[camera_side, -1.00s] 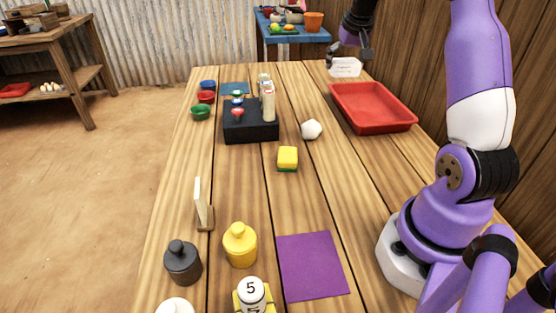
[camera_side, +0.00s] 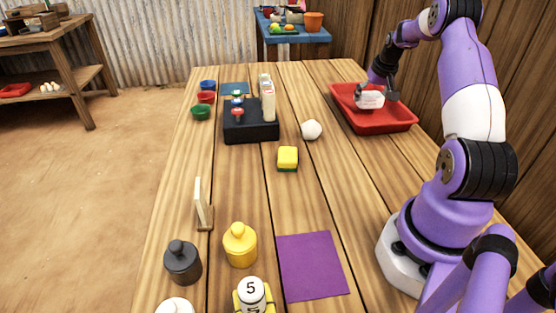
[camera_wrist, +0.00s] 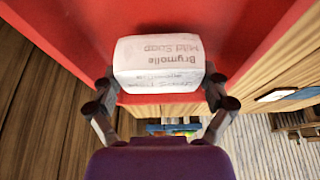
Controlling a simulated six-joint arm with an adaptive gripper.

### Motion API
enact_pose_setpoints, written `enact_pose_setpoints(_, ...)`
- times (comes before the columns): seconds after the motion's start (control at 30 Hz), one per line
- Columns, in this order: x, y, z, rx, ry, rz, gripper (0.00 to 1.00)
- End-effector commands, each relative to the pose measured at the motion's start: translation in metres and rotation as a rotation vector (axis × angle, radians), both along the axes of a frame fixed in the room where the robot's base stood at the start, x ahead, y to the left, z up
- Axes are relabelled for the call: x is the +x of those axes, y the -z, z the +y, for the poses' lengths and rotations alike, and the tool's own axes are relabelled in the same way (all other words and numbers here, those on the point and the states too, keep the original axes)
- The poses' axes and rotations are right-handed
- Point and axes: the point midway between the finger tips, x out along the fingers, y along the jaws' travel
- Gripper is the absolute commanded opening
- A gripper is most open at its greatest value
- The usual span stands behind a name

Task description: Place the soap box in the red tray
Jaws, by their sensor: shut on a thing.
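The soap box (camera_side: 369,99) is a small white box, held by my gripper (camera_side: 376,95) over the red tray (camera_side: 385,127) at the back right of the table. In the wrist view the soap box (camera_wrist: 158,64) shows printed text, upside down, between the two fingers of my gripper (camera_wrist: 160,88). The red tray (camera_wrist: 68,20) fills the background behind it. The fingers are shut on the box's two ends. I cannot tell whether the box touches the tray floor.
A white many-sided lump (camera_side: 311,130) and a yellow-green sponge (camera_side: 288,158) lie left of the tray. A black stand (camera_side: 251,133) with bottles is further left. A wooden wall runs close along the right side. The table's middle is mostly clear.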

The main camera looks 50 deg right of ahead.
Motion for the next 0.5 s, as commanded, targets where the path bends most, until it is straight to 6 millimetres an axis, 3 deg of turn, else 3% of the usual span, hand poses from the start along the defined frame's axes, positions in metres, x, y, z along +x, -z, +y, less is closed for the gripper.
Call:
enact_pose_setpoints(0.13,0.0,0.018,0.0,0.001,0.0,0.001,0.48)
enact_pose_setpoints(0.5,0.001,0.022,0.0,-0.001,0.0,-0.001,0.48)
